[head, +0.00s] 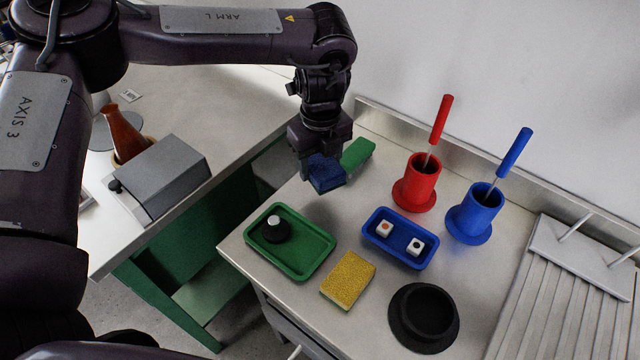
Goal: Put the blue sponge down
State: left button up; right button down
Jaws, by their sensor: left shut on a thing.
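The blue sponge (327,174) is in the head view near the middle, under my left gripper (318,155). My left gripper points down and is shut on the blue sponge near the back left part of the steel bench (225,245). I cannot tell whether the sponge touches the bench. A green block, likely a sponge (358,153), lies just right of and behind it. A yellow sponge (348,279) lies flat farther forward. My right gripper is not in view.
A green tray (313,268) holds a black-and-white item. A blue tray (378,253) holds two white cubes. A red holder (415,188) and a blue holder (473,219) stand behind. A black round dish (424,338) and a ribbed drainboard (545,295) are at right.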

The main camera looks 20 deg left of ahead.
aim_at(321, 161)
pick_arm(q)
notch_tip(321, 161, down, 6)
jog(key=shift+f, duration=0.45)
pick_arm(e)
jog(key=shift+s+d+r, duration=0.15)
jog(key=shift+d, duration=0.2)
pick_arm(q)
jog(key=shift+f, duration=0.1)
jog(key=o, duration=1)
notch_tip(321, 161, up, 12)
jog(key=shift+s+d+r+b, duration=0.1)
jog(key=shift+r+b, duration=0.05)
jog(key=shift+b, duration=0.2)
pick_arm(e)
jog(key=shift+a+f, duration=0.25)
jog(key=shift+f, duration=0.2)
